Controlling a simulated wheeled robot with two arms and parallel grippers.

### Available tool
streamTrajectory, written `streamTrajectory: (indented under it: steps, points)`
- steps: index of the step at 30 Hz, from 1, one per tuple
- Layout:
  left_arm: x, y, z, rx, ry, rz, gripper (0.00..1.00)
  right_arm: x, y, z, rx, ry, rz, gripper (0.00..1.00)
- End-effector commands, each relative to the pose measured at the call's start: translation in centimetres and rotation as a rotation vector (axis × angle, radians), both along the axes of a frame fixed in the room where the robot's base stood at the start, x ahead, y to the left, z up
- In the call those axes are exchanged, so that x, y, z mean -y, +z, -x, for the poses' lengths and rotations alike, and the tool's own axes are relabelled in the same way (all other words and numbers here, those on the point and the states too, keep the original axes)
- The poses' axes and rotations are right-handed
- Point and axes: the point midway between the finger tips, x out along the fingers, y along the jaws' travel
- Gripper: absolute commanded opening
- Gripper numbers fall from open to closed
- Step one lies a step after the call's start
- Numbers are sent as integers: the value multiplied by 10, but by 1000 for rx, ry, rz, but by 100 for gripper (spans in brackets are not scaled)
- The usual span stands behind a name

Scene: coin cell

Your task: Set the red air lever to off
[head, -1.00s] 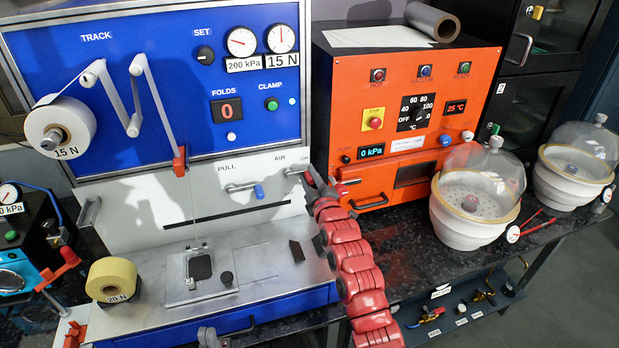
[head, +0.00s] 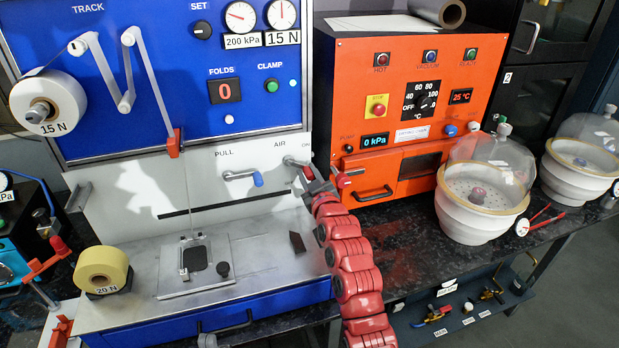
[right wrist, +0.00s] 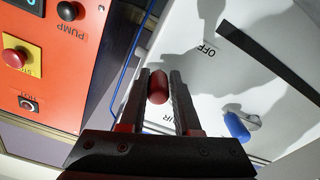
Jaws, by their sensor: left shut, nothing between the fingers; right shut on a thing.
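The air lever (head: 294,161) is on the white panel below the blue board, under the AIR label. In the head view its arm runs right and slightly down from its pivot. My right gripper (head: 311,180) is at its end and hides part of it. In the right wrist view the lever's red grip (right wrist: 158,87) is between the two dark fingers of my right gripper (right wrist: 159,92), which is shut on it. An OFF label (right wrist: 208,48) shows beside it.
A blue-gripped PULL lever (head: 257,180) is left of the air lever. The orange oven (head: 345,100) with its door handle stands close on the right. A steel deck (head: 265,250) with a small plate lies below. Two domed white vessels (head: 470,222) stand far right.

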Motion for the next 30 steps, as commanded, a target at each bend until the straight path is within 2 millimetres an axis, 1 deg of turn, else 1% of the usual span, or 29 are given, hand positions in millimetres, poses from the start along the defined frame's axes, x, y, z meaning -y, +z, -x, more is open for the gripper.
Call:
streamTrajectory:
  steps: [1, 3, 12, 17, 24, 30]
  points:
    - [0, -6, 0, 0, 0, 0, 0, 1, -1, 0, -5, -3, -44, 0]
    - [0, -10, 0, 0, 0, 0, 0, -1, -3, 0, -26, -3, -107, 0]
    - [0, -16, 0, 0, 0, 0, 0, -11, -11, 3, -115, -1, -380, 0]
    - [0, -15, 0, 0, 0, 0, 0, -17, -14, 5, -162, -2, -522, 0]
    - [0, -8, 0, 0, 0, 0, 0, -25, -17, 8, -228, -2, -721, 0]
    - [0, -1, 0, 0, 0, 0, 0, -32, -18, 10, -267, -2, -849, 0]
